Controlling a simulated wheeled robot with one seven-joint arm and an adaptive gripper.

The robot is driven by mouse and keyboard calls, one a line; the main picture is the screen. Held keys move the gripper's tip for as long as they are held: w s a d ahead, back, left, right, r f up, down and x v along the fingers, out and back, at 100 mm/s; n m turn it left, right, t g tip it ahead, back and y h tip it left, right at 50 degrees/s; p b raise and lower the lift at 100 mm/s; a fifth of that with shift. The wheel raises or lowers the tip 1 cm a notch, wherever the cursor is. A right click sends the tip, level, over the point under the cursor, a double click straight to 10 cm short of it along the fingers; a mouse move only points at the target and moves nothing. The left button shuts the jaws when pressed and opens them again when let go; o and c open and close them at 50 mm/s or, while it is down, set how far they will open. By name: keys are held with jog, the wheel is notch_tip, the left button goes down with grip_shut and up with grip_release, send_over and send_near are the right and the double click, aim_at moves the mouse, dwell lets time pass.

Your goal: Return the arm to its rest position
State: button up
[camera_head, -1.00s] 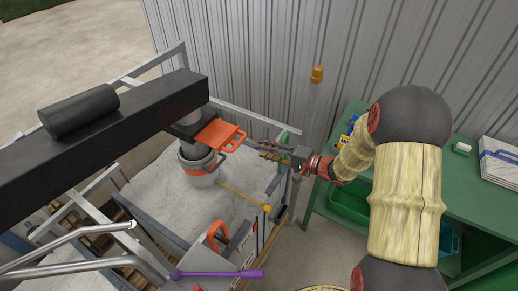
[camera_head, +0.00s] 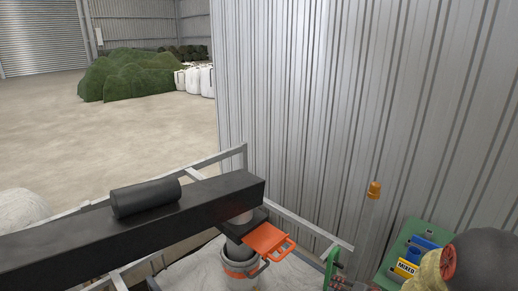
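A black beam (camera_head: 60,230) with a dark roller (camera_head: 146,198) crosses the lower left. A corrugated wall (camera_head: 330,120) rises behind. Open floor (camera_head: 130,140) lies at far left.

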jog(key=s+d+n+g+h, duration=0.1)
jog(key=s+d+g+h, duration=0.2)
jog(key=d, duration=0.4)
jog(key=s+d+r+n+g+h+b, duration=0.1)
jog(key=s+r+n+g+h+b, duration=0.25)
jog(key=s, duration=0.95)
jog(key=s+a+r+n+t+y+b, duration=0.1)
jog(key=s+a+r+t+y+b, duration=0.1)
jog(key=s+a+r+b, duration=0.5)
jog(key=s+a+r, duration=0.5)
jog(key=s+a, duration=0.3)
jog(key=a, duration=0.2)
jog(key=shift+s+a+r+y+b, duration=0.15)
jog(key=shift+s+a+y+b, duration=0.15)
jog(key=shift+a+y+b, duration=0.1)
